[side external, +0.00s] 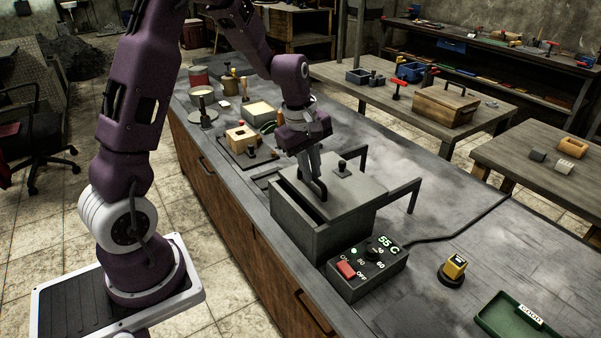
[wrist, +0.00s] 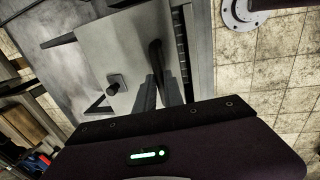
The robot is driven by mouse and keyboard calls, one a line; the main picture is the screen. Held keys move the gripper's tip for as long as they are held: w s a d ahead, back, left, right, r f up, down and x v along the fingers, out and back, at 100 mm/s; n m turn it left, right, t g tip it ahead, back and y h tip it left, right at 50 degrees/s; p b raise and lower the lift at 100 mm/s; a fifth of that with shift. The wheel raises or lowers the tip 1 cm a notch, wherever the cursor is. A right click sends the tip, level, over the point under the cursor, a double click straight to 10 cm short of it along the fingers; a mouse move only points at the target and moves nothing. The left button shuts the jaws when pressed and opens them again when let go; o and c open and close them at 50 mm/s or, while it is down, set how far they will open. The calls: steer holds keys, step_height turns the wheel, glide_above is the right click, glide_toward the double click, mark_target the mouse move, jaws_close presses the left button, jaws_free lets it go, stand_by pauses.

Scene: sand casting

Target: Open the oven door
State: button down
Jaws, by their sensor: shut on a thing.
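The oven (side external: 322,222) is a grey box on the workbench, with a flat grey door (side external: 345,182) on top. A black bar handle (side external: 319,188) stands near the door's left edge, and a black knob (side external: 342,167) sits farther in. My gripper (side external: 311,178) reaches down from above and is shut on the handle. In the wrist view, the fingers (wrist: 158,92) meet at the black handle (wrist: 156,55), with the knob (wrist: 114,83) to the left. The door looks level on the box; the fingertips partly hide the handle.
A control box (side external: 367,270) with a red switch and a green "55 C" display stands in front of the oven. Moulding tools and containers crowd the bench behind. The bench right of the oven is mostly clear.

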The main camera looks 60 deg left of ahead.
steer(key=w, duration=1.2)
steer(key=shift+w+d, duration=0.1)
steer(key=shift+w, duration=0.25)
steer(key=shift+w+r, duration=0.1)
steer(key=shift+w, duration=0.5)
steer(key=c, duration=1.5)
jaws_free()
steer(key=shift+o, duration=0.2)
